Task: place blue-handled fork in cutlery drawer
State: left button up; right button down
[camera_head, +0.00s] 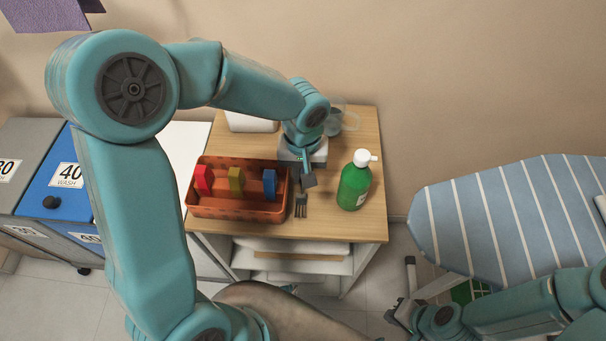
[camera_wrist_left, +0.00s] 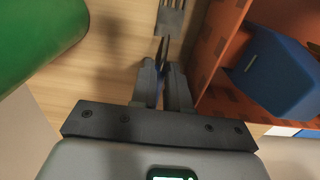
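The fork (camera_head: 301,206) lies on the wooden tabletop, its grey tines toward the front; they also show in the left wrist view (camera_wrist_left: 170,18). My left gripper (camera_head: 308,181) is over its handle end. In the left wrist view the left gripper's fingers (camera_wrist_left: 163,82) are close together with the handle between them, mostly hidden. The orange-red open tray (camera_head: 240,211), which looks like the cutlery drawer, stands left of the fork. It holds red (camera_head: 204,180), yellow (camera_head: 236,181) and blue (camera_head: 269,184) upright pieces. My right gripper (camera_head: 402,312) is low at the right; its opening is unclear.
A green bottle with a white cap (camera_head: 354,184) stands right of the fork. A clear glass item (camera_head: 350,119) is behind my left wrist. A striped ironing board (camera_head: 500,225) is at the right. Blue and grey laundry bins (camera_head: 45,195) stand left. The table's front right is clear.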

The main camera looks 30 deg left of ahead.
pick_arm(q)
jog(key=shift+r, duration=0.15)
grip_shut()
notch_tip(320, 180, up, 20)
jog(key=p, duration=0.2)
jog(key=shift+p, duration=0.3)
jog(key=shift+s, duration=0.1)
